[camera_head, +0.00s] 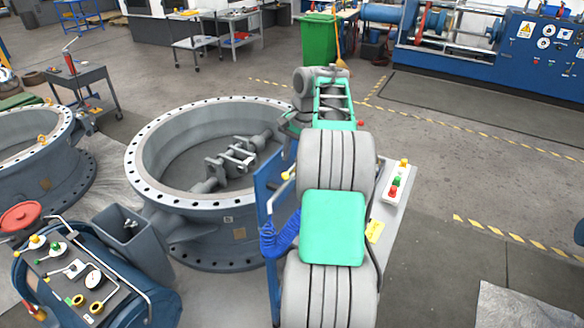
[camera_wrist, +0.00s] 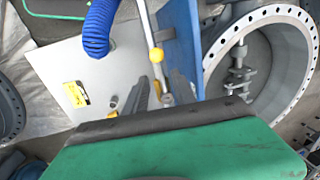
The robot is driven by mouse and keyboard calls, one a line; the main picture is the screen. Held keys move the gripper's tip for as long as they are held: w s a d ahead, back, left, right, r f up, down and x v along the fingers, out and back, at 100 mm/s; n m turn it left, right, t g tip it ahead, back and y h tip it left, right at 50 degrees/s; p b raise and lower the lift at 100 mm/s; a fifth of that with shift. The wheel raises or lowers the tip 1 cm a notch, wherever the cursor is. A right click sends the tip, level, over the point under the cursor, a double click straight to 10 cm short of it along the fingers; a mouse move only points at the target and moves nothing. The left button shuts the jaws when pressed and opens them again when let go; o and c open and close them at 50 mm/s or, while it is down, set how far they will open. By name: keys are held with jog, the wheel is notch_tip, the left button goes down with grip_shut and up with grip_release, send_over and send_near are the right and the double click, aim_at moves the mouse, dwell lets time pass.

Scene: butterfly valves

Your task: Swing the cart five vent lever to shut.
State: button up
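A lever with a yellow knob (camera_head: 286,176) stands at the left side of the cart with the blue upright panel (camera_head: 266,225). In the wrist view the yellow knob (camera_wrist: 156,55) shows above my gripper (camera_wrist: 162,88), beside the blue panel (camera_wrist: 180,35). I cannot tell whether either finger touches the rod. The cart's plate carries a yellow label (camera_wrist: 75,94), too small to read. My arm hides my gripper in the head view.
A blue coiled hose (camera_wrist: 98,28) hangs close to the lever. A box with coloured buttons (camera_head: 396,186) sits on the cart's right side. A large flanged valve body (camera_head: 217,205) stands close on the left. A console (camera_head: 65,285) is at front left.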

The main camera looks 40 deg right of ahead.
aim_at(291, 170)
jog(key=shift+w+a+f, duration=0.1)
jog(key=shift+w+f, duration=0.1)
jog(key=shift+f, duration=0.6)
jog(key=shift+w+f, duration=0.15)
jog(key=shift+f, duration=0.6)
jog(key=shift+c, duration=0.3)
grip_shut()
